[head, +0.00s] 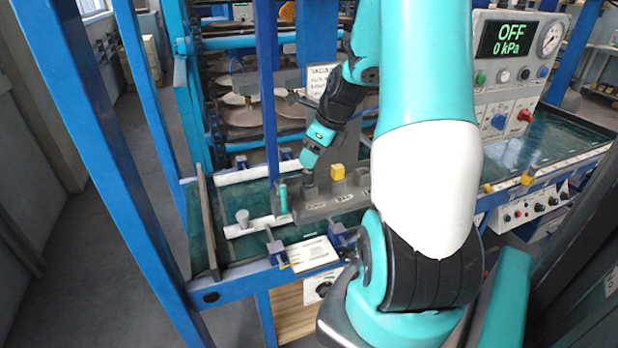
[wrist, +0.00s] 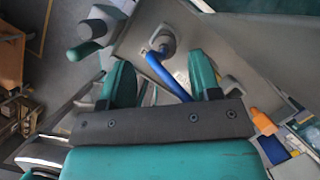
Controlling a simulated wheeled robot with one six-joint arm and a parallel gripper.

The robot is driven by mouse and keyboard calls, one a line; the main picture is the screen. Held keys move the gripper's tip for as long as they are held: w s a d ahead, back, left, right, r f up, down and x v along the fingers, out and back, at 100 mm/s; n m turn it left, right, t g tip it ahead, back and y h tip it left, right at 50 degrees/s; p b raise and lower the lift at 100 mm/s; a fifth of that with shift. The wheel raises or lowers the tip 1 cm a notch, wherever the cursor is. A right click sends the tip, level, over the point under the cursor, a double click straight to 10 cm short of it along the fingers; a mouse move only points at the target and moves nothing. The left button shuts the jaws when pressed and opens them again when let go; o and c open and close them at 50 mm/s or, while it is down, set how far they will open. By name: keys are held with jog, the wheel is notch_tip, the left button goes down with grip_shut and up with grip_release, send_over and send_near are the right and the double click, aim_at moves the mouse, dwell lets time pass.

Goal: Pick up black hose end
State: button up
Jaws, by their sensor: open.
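My gripper (wrist: 162,78) is open, with its two teal fingers apart in the wrist view. Between and beyond the fingertips is a grey round fitting (wrist: 163,38) with a blue curved hose or lever (wrist: 166,74). Nothing is clearly held. In the head view my gripper (head: 309,168) points down just above the left end of a grey block (head: 345,198) on the bench. I cannot pick out a black hose end for sure in either view; it may be hidden by the gripper or the arm.
A teal upright handle (head: 282,198) and a grey knob (head: 243,217) stand left of the block. A yellow piece (head: 337,171) sits on it. Blue frame posts (head: 268,90) rise close behind. The panel display (head: 508,39) reads OFF, 0 kPa.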

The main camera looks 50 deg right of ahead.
aim_at(309, 180)
jog(key=x, duration=0.2)
jog(key=p+x, duration=0.1)
jog(key=x, duration=0.1)
jog(key=shift+d+f, duration=0.15)
jog(key=shift+f, duration=0.3)
jog(key=c, duration=0.9)
